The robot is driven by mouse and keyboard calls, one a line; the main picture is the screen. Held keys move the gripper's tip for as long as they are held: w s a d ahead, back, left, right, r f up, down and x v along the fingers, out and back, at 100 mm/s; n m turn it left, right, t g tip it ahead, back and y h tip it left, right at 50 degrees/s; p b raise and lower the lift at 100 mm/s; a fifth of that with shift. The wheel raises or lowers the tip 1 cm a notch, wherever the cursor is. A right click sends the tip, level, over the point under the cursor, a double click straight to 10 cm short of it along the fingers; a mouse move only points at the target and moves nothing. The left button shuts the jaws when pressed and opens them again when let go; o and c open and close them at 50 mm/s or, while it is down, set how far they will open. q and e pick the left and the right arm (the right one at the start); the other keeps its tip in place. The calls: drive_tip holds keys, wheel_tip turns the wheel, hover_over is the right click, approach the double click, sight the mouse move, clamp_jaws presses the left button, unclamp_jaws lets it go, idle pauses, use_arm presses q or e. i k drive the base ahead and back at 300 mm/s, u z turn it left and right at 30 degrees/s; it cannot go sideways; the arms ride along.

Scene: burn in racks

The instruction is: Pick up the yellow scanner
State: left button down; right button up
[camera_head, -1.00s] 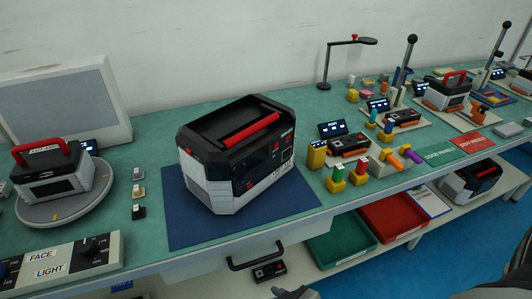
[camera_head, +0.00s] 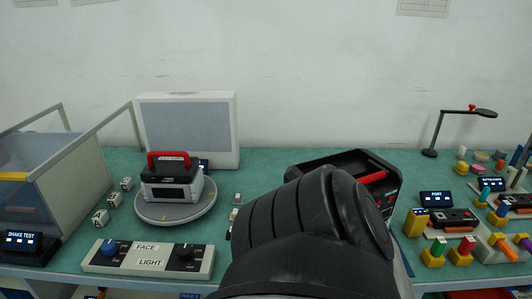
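A yellow block-like item (camera_head: 416,222), which may be the yellow scanner, stands upright on the bench at the right, left of a black device with an orange-red top (camera_head: 450,218). Its details are too small to confirm what it is. A large black ribbed part of my own arm fills the lower middle of the view, some way left of the yellow item. I cannot tell which arm it is. Neither gripper's fingers show.
A smaller red-handled case (camera_head: 171,178) sits on a round turntable (camera_head: 150,212). A control box (camera_head: 147,258) stands in front. A clear-walled bin (camera_head: 62,180) is at left, a lamp (camera_head: 468,112) at right.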

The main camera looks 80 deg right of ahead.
sight(417, 218)
drive_tip(key=u, duration=0.05)
drive_tip(key=k, duration=1.55)
drive_tip(key=z, duration=1.55)
